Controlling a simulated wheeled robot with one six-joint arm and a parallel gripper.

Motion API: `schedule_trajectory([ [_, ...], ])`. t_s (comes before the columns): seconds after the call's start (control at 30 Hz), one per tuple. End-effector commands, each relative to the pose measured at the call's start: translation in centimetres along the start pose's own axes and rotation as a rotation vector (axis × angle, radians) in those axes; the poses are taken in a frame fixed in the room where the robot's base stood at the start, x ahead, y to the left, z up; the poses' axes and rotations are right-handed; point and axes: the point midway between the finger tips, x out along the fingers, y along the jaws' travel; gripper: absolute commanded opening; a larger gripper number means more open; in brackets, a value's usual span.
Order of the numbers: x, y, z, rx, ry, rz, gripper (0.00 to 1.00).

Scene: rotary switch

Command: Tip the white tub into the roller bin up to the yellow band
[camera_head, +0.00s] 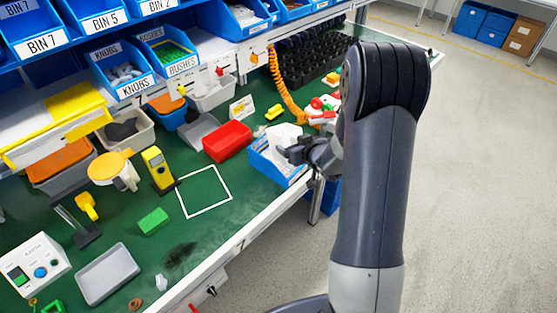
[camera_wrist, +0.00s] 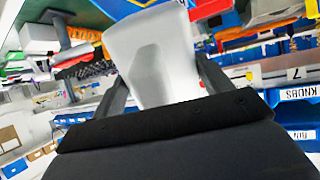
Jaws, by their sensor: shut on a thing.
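The white tub (camera_head: 283,134) is in my gripper (camera_head: 296,150), above a blue bin (camera_head: 262,165) near the table's front edge. I take this blue bin to be the roller bin; its label is not readable. In the wrist view, the white tub (camera_wrist: 155,60) fills the space between the two fingers of my gripper (camera_wrist: 160,82), which is shut on it. The tub looks tilted, but how far I cannot tell. My gripper and the tub hide part of the bin's inside. I cannot make out a yellow band, rollers or the fill level.
A red bin (camera_head: 227,142) stands left of the blue bin. A white square outline (camera_head: 205,190) on the green bench is empty. An orange coiled hose (camera_head: 282,88) hangs behind. Black trays (camera_head: 310,62) and small coloured parts lie at the back right.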

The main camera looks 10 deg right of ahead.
Motion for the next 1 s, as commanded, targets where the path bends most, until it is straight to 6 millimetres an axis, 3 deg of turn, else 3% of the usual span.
schedule_trajectory([
  [1.0,-0.32,-0.03,-1.09,-0.002,-0.062,-0.002,0.51],
])
